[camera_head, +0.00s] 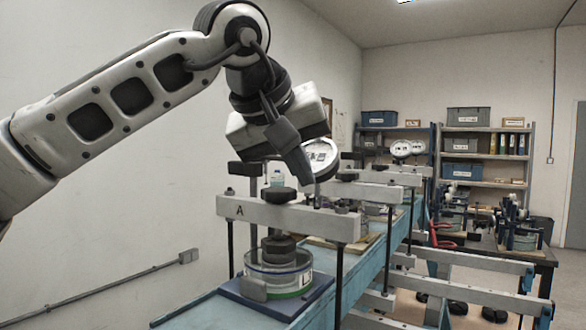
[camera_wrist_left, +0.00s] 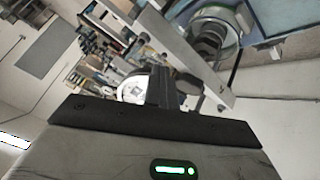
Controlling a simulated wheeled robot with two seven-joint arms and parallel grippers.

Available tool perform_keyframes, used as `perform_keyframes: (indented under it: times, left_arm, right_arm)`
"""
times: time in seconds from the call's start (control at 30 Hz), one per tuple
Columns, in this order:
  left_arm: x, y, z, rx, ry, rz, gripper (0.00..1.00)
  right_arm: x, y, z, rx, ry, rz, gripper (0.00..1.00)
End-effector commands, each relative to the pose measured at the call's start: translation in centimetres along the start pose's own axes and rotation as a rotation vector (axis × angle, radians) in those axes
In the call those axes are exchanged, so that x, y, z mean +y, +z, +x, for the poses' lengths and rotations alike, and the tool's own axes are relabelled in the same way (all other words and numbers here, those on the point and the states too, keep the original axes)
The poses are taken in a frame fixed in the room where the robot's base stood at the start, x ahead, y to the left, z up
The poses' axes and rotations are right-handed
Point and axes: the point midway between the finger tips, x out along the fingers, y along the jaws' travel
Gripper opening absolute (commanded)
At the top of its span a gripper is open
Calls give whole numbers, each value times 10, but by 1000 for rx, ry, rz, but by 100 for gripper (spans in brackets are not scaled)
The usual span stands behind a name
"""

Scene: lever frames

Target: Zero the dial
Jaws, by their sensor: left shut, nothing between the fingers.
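A round white dial (camera_head: 322,156) stands above the near lever frame, whose pale beam (camera_head: 290,217) is marked A. My left gripper (camera_head: 302,172) is just left of the dial, shut and empty, and covers part of its left edge. I cannot tell whether the fingers touch the dial. In the left wrist view the dial (camera_wrist_left: 133,88) shows next to the dark shut fingers (camera_wrist_left: 161,82). The pointer is too small to read. Black knobs (camera_head: 279,195) sit on the beam. My right gripper is in neither view.
Below the beam, a round clear dish (camera_head: 308,272) with a green band and dark weights (camera_head: 279,248) stands on a blue plate. More lever frames with dials (camera_head: 401,149) line the blue bench (camera_head: 325,262) behind. Shelves (camera_head: 485,184) stand at the back. Open space lies left of the bench.

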Motion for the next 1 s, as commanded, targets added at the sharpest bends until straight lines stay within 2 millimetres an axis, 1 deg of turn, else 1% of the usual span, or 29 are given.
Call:
perform_keyframes:
  times: [0.03,0.23,0.37,0.47,0.83,0.9,1.0]
  left_arm:
    - [21,-5,-13,40,64,20,0]
    - [20,2,-12,39,64,21,0]
    - [19,3,-14,37,62,19,0]
    - [15,2,-21,38,58,13,0]
    - [10,4,-62,34,53,9,0]
    - [10,4,-67,33,52,9,0]
    - [10,5,-68,32,52,9,0]
  right_arm:
    - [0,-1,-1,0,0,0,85]
    - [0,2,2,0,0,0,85]
    - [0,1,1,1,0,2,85]
    - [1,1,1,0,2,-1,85]
    - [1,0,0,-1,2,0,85]
    - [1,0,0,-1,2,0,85]
    - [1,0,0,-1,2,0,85]
